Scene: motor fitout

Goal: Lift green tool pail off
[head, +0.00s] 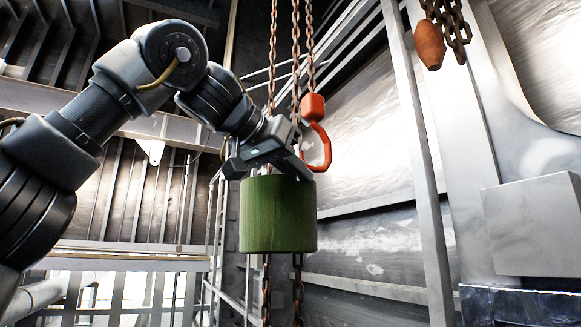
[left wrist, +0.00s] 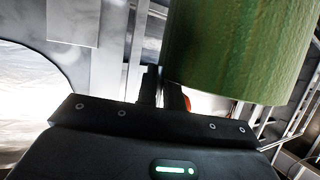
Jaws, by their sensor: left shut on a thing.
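The green tool pail (head: 278,215) is a plain green cylinder in the middle of the head view, in front of hanging chains. My left gripper (head: 300,172) comes in from the upper left and is shut on the pail at its top edge. The fingertips are partly hidden there. The pail fills the upper right of the left wrist view (left wrist: 240,50). A red-orange hook (head: 318,145) hangs just above and to the right of the pail; I cannot tell whether the pail touches it. My right gripper is out of view.
Rusty chains (head: 295,50) run down to the hook and behind the pail. An orange weight (head: 429,45) hangs from another chain (head: 455,25) at the upper right. A grey box (head: 533,225) stands at the right. Metal railings and beams (head: 120,262) lie behind.

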